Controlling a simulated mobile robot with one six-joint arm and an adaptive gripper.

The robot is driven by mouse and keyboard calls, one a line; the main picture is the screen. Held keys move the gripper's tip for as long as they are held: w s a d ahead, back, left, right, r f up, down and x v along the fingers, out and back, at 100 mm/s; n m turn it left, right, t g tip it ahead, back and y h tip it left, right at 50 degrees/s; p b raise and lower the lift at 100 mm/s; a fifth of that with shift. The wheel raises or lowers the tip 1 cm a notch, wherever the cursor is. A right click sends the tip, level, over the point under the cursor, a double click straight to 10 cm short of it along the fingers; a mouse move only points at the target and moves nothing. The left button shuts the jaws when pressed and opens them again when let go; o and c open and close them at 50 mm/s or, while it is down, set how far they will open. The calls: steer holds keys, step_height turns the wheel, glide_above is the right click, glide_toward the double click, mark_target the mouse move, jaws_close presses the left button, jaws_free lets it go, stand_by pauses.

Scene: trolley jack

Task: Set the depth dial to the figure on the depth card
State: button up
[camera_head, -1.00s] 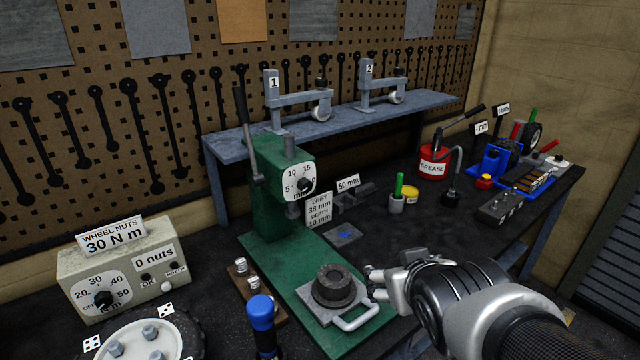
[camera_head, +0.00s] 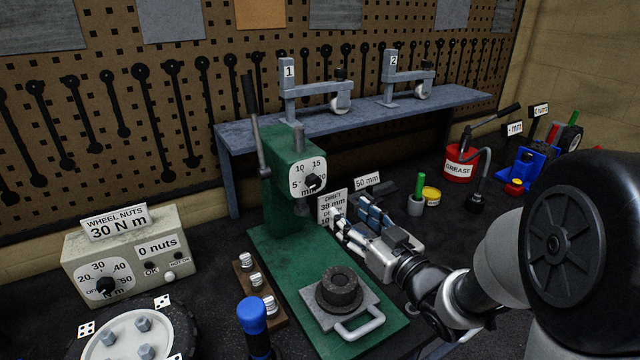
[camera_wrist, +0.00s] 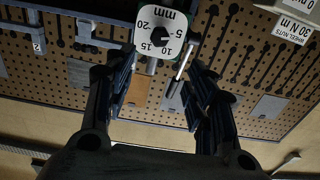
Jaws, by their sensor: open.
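The depth dial (camera_head: 307,178) is a white plate with a black knob on the front of the green press. It is marked 5, 10, 15 and mm; I cannot tell exactly where the knob points. In the wrist view the dial (camera_wrist: 160,35) appears upside down, beyond and between my fingers.
A lever (camera_head: 253,125) rises at the press's left. A dark ring part sits on a handled plate (camera_head: 345,318) on the press base. A blue-handled tool (camera_head: 252,318) stands in front.

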mark_target(317, 184)
steer(key=b+x, duration=0.1)
steer(key=x, duration=1.3)
steer(key=shift+w+a, duration=0.2)
steer(key=shift+w, duration=0.15)
steer(key=shift+c, duration=0.4)
steer(key=c, duration=1)
steer(key=shift+m, duration=0.4)
steer(key=m+p, duration=0.1)
steer(key=m, duration=0.2)
steer(key=m+p, duration=0.1)
steer(key=m, duration=0.2)
steer(key=shift+d+m+p, duration=0.1)
steer(key=shift+m+p, duration=0.2)
steer(key=shift+p, duration=0.05)
steer(key=m+p, duration=0.2)
steer(key=m, duration=0.4)
steer(key=shift+w+f, duration=0.1)
steer(key=shift+m+p, duration=0.3)
